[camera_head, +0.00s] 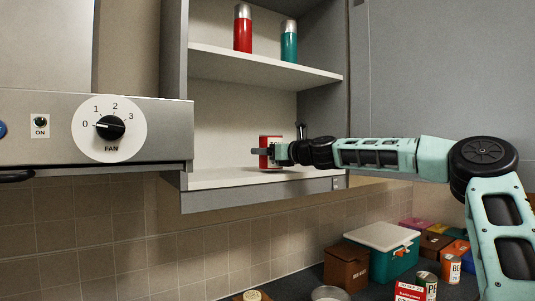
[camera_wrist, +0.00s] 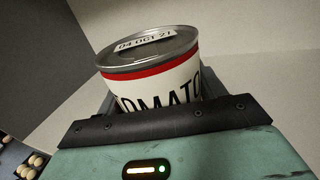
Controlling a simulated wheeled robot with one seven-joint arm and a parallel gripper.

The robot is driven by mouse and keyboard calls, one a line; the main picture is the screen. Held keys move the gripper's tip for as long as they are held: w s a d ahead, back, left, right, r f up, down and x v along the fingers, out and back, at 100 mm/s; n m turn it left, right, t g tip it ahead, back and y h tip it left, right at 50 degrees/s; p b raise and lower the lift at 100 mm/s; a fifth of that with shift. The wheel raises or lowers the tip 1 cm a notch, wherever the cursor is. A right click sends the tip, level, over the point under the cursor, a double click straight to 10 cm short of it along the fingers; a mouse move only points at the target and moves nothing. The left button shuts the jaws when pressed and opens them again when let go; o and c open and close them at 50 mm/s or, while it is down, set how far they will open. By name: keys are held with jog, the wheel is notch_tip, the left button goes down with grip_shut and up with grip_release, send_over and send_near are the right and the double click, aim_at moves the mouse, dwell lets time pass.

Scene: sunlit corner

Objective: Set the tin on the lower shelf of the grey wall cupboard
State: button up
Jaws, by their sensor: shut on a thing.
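The tin (camera_wrist: 155,70) is a tomato can with a white label, a red band and a date strip on its lid. My gripper (camera_head: 268,152) is shut on it, inside the open grey wall cupboard (camera_head: 265,187). In the head view the tin (camera_head: 266,160) shows red and white, partly hidden by my gripper. It is just above or on the lower shelf (camera_head: 225,177); I cannot tell whether it touches. In the wrist view the tin stands between the fingers of my gripper (camera_wrist: 160,110), with its lower part hidden.
A red flask (camera_head: 242,30) and a teal flask (camera_head: 289,42) stand on the upper shelf (camera_head: 260,62). A fan hood (camera_head: 60,130) adjoins the cupboard's left side. Boxes and tins, including a teal cool box (camera_head: 385,257), crowd the counter below. The lower shelf is clear left of the tin.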

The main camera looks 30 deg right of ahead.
jog(key=shift+f, duration=0.3)
jog(key=o, duration=1.3)
jog(key=shift+f, duration=0.1)
jog(key=shift+s+d+f+b, duration=0.1)
jog(key=shift+s+d+b, duration=0.1)
jog(key=shift+s+b, duration=0.35)
jog(key=shift+b+v, duration=2.25)
jog(key=shift+v, duration=3.2)
